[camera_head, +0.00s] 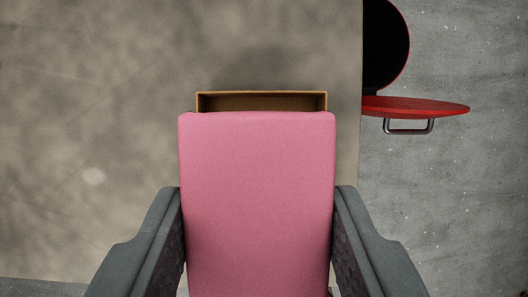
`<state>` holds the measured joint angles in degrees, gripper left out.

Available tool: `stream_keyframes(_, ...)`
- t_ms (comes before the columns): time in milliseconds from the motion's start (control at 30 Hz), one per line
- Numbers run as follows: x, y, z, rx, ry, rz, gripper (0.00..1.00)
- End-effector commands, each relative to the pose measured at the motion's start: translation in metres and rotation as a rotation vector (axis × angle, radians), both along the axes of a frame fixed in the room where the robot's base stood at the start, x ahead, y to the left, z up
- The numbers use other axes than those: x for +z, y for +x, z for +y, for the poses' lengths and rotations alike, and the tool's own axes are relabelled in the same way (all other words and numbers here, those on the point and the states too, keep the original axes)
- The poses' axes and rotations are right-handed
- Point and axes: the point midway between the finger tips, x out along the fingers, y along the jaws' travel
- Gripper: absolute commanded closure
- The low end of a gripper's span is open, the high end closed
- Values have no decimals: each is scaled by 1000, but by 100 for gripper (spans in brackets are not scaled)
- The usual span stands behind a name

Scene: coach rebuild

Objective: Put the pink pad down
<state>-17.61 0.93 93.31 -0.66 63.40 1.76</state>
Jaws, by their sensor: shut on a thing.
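The pink pad (257,200) is a flat, rounded rectangle in the lower middle of the head camera view. My gripper (258,195) is shut on it, with one dark grey finger against its left side and one against its right. The pad hides most of what lies under and in front of it. How high it is above the surface below cannot be told.
An open brown box (262,94) shows its far rim just beyond the pad on a mottled tan surface (90,120). To the right is grey concrete floor (460,200). A round red-edged black thing (385,45) and a red panel with a metal handle (415,106) stand at upper right.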

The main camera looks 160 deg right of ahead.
Motion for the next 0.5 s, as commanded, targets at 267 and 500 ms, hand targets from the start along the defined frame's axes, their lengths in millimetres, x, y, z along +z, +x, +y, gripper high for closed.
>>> stream_keyframes(267, -26, 0, 0, 0, 0, -1, 81)
stream_keyframes(500, -53, 0, 0, 0, -1, 2, 81)
